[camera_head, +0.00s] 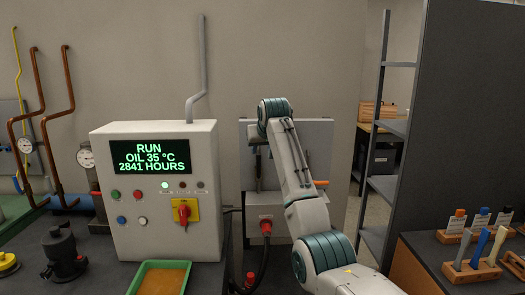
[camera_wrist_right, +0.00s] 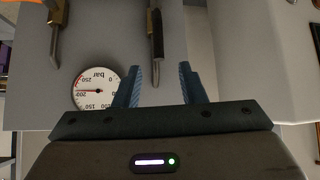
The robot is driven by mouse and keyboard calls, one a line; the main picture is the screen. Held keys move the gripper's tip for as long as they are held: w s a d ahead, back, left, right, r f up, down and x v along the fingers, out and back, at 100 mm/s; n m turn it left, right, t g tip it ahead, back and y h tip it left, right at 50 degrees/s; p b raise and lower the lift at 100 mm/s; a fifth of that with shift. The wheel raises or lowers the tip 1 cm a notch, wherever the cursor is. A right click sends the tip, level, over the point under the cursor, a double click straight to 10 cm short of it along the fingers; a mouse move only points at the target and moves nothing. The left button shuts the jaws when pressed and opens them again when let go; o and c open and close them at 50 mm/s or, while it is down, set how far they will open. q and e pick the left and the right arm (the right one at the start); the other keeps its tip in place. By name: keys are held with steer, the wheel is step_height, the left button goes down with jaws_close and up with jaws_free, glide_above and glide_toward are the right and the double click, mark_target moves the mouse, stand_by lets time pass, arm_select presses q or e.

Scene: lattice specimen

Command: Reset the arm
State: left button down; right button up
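My right gripper (camera_wrist_right: 158,82) shows in the right wrist view with its two blue fingers apart. Nothing is held between them. A dark metal rod with a brass fitting (camera_wrist_right: 156,35) lies on the grey panel beyond the fingertips, its end pointing toward the gap; I cannot tell whether they touch. In the head view my right arm (camera_head: 300,175) reaches up from the lower right, its wrist in front of the grey wall panel (camera_head: 318,140). The fingers are not clear there. My left arm and gripper are not in view.
A white control box (camera_head: 165,245) with a lit display stands left of the arm. A green-rimmed tray (camera_head: 135,279) lies before it. A pressure gauge (camera_wrist_right: 94,92) is beside the fingers. A grey shelf rack (camera_head: 378,140) and a wooden tool holder (camera_head: 473,270) are at right.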

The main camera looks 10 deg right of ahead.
stand_by(0.3)
steer(key=s+d+f+g, duration=0.1)
steer(key=s+d+f, duration=0.15)
steer(key=f, duration=0.75)
steer(key=s+d+f, duration=0.1)
steer(key=s+f, duration=0.3)
steer(key=f, duration=0.7)
steer(key=s+d+f+g, duration=0.2)
steer(key=s+d+f, duration=0.1)
steer(key=s+f, duration=1.75)
steer(key=s, duration=0.5)
steer(key=s+f, duration=0.3)
steer(key=s, duration=0.6)
steer(key=s+n+g, duration=0.1)
steer(key=s+g, duration=0.1)
steer(key=s, duration=2)
step_height(320, 180, down, 31)
steer(key=d+g+b, duration=0.2)
steer(key=d+b, duration=0.1)
steer(key=s+f+b, duration=0.1)
steer(key=s+f, duration=0.7)
steer(key=f, duration=0.3)
steer(key=s+d+f, duration=0.1)
steer(key=s+f, duration=0.8)
steer(key=f, duration=0.2)
steer(key=shift+m+g+h+b, duration=0.3)
steer(key=shift+g+b, duration=0.1)
